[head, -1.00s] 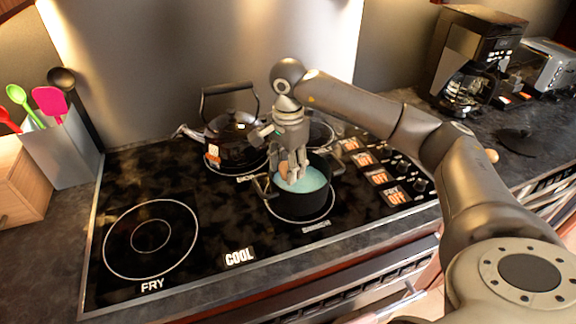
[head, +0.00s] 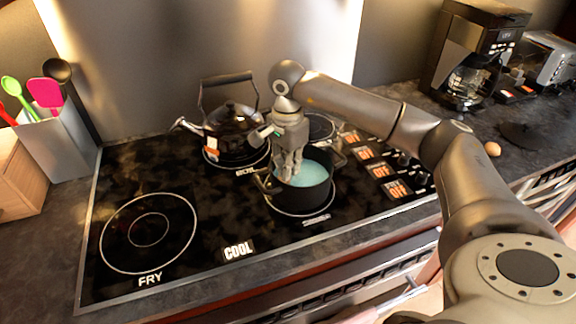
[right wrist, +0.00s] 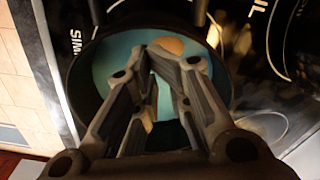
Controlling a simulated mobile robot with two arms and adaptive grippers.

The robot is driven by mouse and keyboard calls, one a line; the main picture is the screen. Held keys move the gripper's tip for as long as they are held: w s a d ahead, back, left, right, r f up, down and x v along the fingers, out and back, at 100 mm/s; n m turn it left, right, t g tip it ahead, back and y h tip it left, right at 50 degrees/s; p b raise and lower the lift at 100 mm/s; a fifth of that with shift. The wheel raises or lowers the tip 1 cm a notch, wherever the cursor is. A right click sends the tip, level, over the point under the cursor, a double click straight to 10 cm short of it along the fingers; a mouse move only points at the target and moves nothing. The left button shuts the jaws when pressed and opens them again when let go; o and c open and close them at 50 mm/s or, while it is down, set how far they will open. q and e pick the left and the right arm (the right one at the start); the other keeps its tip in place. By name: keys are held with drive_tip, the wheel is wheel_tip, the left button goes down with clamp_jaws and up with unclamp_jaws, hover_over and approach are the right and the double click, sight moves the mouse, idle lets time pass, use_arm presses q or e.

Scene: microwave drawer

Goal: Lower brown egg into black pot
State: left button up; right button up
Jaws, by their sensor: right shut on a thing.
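The black pot (head: 302,201) stands on a front burner and holds pale blue-green liquid (head: 312,175). My right gripper (head: 290,177) points down into the pot, its fingertips at the liquid near the pot's left side. It is shut on the brown egg. In the right wrist view the egg (right wrist: 166,46) shows at the fingertips (right wrist: 163,56), inside the rim of the pot (right wrist: 82,92). In the head view the egg is hidden by the fingers. I cannot tell how deep it sits in the liquid. My left gripper is not in view.
A dark kettle (head: 232,127) stands behind the pot on the stove (head: 150,185). Another brown egg (head: 492,149) lies on the right counter, near a coffee maker (head: 470,60). A utensil holder (head: 62,145) is at left. The front-left burner is empty.

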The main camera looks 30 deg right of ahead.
drive_tip(key=o, duration=0.9)
drive_tip(key=shift+c, duration=0.2)
drive_tip(key=shift+r, duration=0.1)
wheel_tip(320, 180, up, 12)
drive_tip(key=shift+s, duration=0.1)
